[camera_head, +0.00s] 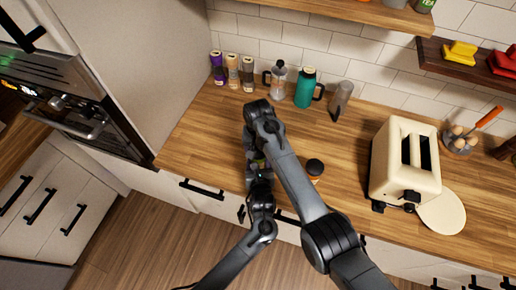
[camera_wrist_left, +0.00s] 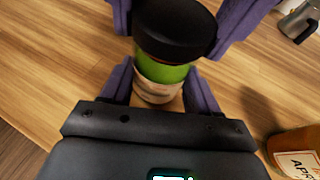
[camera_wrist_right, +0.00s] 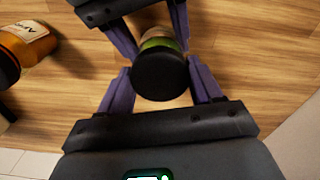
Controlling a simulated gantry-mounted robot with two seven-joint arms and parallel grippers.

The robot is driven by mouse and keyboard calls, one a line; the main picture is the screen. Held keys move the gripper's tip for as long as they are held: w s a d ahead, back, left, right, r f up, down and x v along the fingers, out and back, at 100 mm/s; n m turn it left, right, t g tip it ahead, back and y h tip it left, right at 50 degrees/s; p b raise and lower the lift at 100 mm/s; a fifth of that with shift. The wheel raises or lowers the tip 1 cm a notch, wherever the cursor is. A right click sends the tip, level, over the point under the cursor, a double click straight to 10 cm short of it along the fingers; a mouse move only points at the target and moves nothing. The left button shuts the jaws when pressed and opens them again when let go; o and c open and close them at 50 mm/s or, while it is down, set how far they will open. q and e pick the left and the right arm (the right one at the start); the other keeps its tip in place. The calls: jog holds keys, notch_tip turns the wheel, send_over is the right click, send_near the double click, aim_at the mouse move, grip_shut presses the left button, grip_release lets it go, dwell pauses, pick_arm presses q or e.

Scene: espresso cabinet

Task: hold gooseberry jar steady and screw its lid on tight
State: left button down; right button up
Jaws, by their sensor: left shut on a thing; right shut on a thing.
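The gooseberry jar (camera_wrist_left: 160,75) is green with a pale label and stands upright on the wooden counter near its front edge. Its black lid (camera_wrist_right: 160,75) sits on top of it. In the left wrist view, my left gripper (camera_wrist_left: 160,88) is shut on the jar body from the front. In the right wrist view, my right gripper (camera_wrist_right: 160,82) has its purple fingers shut on the lid's sides. In the head view, the arms mostly hide the jar (camera_head: 260,164). I cannot tell how tightly the lid is seated.
An orange apricot jar (camera_wrist_left: 298,150) with a black lid stands close by to the right; it shows in the head view (camera_head: 314,171). A cream toaster (camera_head: 405,165) stands farther right. Spice jars, a glass press (camera_head: 278,80), a teal flask (camera_head: 305,89) and a grey pitcher (camera_head: 341,98) line the wall.

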jog(key=o, duration=1.2)
jog(key=shift+o, duration=0.2)
notch_tip(320, 180, up, 12)
pick_arm(q)
jog(key=shift+c, duration=0.9)
grip_release()
jog(key=shift+s+r, duration=0.1)
pick_arm(e)
jog(key=shift+r, duration=0.1)
